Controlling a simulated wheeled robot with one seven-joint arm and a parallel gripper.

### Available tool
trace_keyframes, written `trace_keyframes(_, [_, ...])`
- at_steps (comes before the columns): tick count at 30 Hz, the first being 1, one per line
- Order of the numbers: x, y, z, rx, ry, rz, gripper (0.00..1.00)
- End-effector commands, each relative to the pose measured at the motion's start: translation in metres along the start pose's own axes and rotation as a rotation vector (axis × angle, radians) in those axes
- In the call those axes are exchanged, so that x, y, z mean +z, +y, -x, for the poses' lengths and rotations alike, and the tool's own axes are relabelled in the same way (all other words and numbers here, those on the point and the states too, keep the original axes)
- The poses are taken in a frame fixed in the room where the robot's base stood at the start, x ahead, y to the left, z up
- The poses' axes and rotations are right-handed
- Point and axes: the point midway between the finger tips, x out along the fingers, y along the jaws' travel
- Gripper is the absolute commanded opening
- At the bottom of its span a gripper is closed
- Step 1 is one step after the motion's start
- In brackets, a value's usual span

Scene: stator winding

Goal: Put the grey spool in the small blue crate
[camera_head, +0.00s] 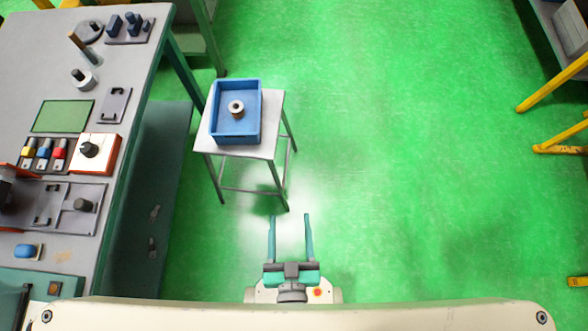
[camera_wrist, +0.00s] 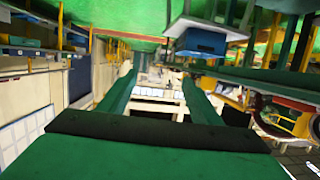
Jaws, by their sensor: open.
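A small spool (camera_head: 236,108) with a grey-beige rim and a dark centre sits inside the small blue crate (camera_head: 258,112). The crate stands on a small grey stool (camera_head: 273,140) to the right of the workbench. My gripper (camera_head: 291,216) is open and empty, low in the head view and apart from the stool. In the wrist view my gripper's two green fingers (camera_wrist: 165,88) are spread with nothing between them. The blue crate also shows in the wrist view (camera_wrist: 200,42), tilted by the camera; its inside is hidden there.
A workbench (camera_head: 60,95) with fixtures, a green pad (camera_head: 62,116) and coloured spools (camera_head: 44,148) runs along the left. Yellow-legged furniture (camera_head: 550,85) stands at the right. Green floor (camera_head: 400,180) between them is clear.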

Motion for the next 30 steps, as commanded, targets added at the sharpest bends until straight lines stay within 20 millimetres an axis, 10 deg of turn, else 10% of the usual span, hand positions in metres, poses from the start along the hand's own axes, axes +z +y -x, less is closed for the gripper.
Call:
trace_keyframes(7, [-0.017, 0.009, 0.036, 0.041, 0.018, -0.007, 0.58])
trace_keyframes(30, [-0.019, 0.009, 0.038, 0.043, 0.02, -0.006, 0.58])
